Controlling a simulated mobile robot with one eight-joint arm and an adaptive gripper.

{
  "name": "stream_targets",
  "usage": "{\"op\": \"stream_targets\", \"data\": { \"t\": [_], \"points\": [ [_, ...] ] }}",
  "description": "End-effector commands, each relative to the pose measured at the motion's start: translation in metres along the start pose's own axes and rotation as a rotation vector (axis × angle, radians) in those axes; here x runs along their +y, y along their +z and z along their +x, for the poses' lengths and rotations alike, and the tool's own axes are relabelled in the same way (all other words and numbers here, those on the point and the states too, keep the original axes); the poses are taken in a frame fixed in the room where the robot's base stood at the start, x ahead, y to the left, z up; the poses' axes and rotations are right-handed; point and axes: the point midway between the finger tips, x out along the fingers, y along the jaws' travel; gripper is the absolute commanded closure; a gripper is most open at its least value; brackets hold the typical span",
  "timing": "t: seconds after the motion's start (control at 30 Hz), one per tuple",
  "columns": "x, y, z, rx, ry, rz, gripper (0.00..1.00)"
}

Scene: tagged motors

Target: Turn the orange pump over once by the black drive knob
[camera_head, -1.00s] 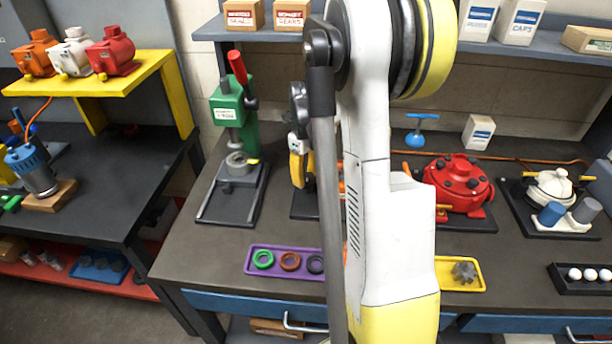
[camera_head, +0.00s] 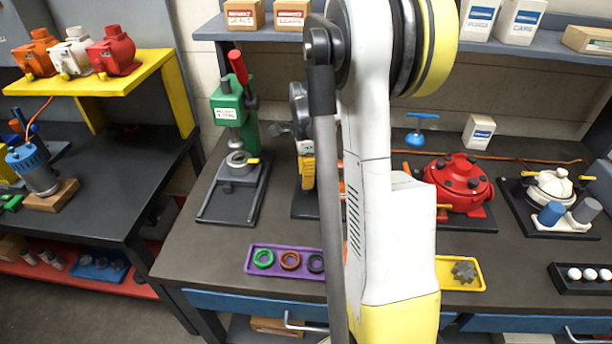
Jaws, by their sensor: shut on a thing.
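Only slivers of the orange pump (camera_head: 342,186) show, just left of my upright white arm link, which covers most of it. The black drive knob is hidden, so I cannot see how it stands. The dark and yellow end section of my arm shows left of that link, above a dark base plate (camera_head: 303,206). My gripper's fingers do not show; they seem to be hidden behind my arm, and I cannot see what they touch.
A green press (camera_head: 230,110) stands to the left and a red round housing (camera_head: 460,185) to the right. A purple tray (camera_head: 250,268) with rings and a yellow tray (camera_head: 447,282) with a grey gear lie in front. A shelf (camera_head: 560,45) with boxes runs behind.

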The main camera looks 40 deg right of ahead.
Motion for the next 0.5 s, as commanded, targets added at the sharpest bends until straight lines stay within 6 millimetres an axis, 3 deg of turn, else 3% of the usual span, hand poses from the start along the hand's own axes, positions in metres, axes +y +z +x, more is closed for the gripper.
{"op": "stream_targets", "data": {
  "t": [0.5],
  "points": [
    [0.0027,-0.0005,0.0005,0.000,0.001,-0.448,0.92]
  ]
}}
